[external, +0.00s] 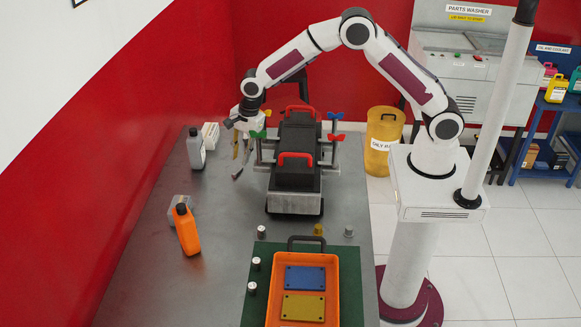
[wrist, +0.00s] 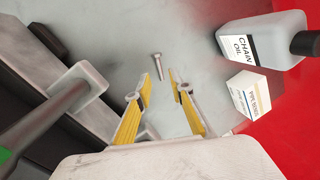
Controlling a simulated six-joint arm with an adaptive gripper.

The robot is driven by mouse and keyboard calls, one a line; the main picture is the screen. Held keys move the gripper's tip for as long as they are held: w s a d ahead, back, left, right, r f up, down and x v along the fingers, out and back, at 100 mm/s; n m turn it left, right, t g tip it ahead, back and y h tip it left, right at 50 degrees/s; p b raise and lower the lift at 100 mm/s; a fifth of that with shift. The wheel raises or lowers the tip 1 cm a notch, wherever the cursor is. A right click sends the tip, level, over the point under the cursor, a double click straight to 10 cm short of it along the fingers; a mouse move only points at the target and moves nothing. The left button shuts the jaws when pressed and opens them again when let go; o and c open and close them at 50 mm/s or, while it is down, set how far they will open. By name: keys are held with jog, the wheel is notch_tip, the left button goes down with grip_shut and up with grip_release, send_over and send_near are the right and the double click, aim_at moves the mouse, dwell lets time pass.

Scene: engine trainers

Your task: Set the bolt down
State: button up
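A small silver bolt (wrist: 157,66) shows in the wrist view against the grey bench top, just past and between my fingertips, touching neither. It seems to lie on the bench, though its height is hard to judge. My gripper (wrist: 160,76) is open, its yellow-sided fingers apart with a clear gap. In the external view my gripper (external: 241,160) points down over the bench, left of the dark engine trainer (external: 296,165) with red handles. I cannot make out the bolt for sure in that view.
A grey chain oil bottle (wrist: 262,40) and a small white box (wrist: 248,97) stand close by. An orange bottle (external: 187,230) stands nearer the front. An orange tray (external: 274,296) with blue and yellow plates sits at the front. Bare bench (external: 222,215) lies between.

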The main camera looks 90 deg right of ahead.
jog(key=v, duration=0.7)
dwell(0.6)
jog(key=s+r+n+t, duration=0.2)
jog(key=s+r+n, duration=0.9)
jog(key=s+r, duration=0.6)
jog(key=s+f+n+t, duration=0.1)
jog(key=s+n, duration=1)
jog(key=s, duration=1.1)
jog(key=shift+s, duration=0.3)
